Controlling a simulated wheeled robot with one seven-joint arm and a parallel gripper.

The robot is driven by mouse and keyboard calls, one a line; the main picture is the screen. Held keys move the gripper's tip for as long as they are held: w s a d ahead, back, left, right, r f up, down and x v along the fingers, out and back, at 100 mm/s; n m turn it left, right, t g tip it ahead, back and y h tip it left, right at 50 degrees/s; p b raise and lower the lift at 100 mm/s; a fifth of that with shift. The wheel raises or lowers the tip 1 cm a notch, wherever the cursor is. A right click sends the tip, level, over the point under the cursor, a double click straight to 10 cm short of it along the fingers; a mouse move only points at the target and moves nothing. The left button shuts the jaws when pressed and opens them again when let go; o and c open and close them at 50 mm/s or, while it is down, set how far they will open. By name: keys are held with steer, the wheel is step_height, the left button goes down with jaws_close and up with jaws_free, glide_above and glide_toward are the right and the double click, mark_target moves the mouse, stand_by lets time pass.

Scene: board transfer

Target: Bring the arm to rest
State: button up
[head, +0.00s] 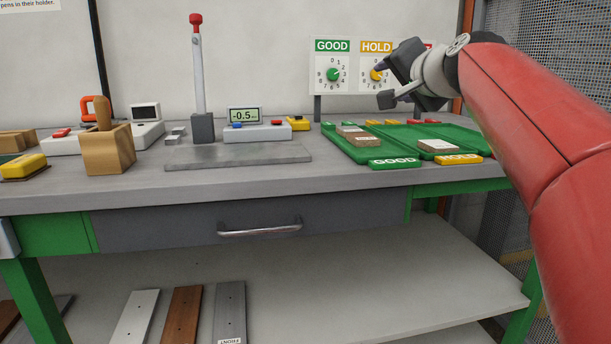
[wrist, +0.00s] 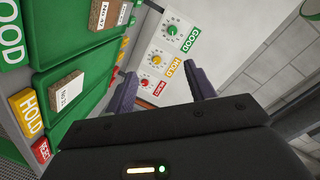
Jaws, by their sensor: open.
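My gripper (head: 386,82) is raised above the right side of the bench, at the end of my red arm, in front of the dial panel. In the wrist view its two dark fingers (wrist: 163,92) stand wide apart with nothing between them. The green GOOD tray (head: 343,151) and the green HOLD tray (head: 408,140) lie below it on the bench. A small labelled block (head: 437,146) lies in the HOLD tray, and another block (head: 360,139) lies in the GOOD tray. The gripper touches neither tray.
The dial panel (head: 350,84) stands behind the trays, close to my gripper. A gauge stand (head: 203,125) with a red-topped post and a display (head: 244,115) are at the middle. A wooden holder (head: 107,150) is at the left. The drawer (head: 200,228) is shut. Boards lie on the lower shelf.

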steer(key=s+f+n+g+h, duration=0.1)
steer(key=s+f+n+g, duration=0.2)
steer(key=s+f, duration=1.2)
steer(key=s+a+f+n+g+h, duration=0.1)
steer(key=s+f+n+g, duration=0.3)
steer(key=s+f, duration=1.2)
step_height(320, 180, down, 7)
steer(key=g+h+p, duration=0.1)
steer(key=g, duration=0.2)
steer(key=shift+s+f+n, duration=0.15)
steer(key=shift+f+n, duration=0.05)
steer(key=shift+n, duration=0.1)
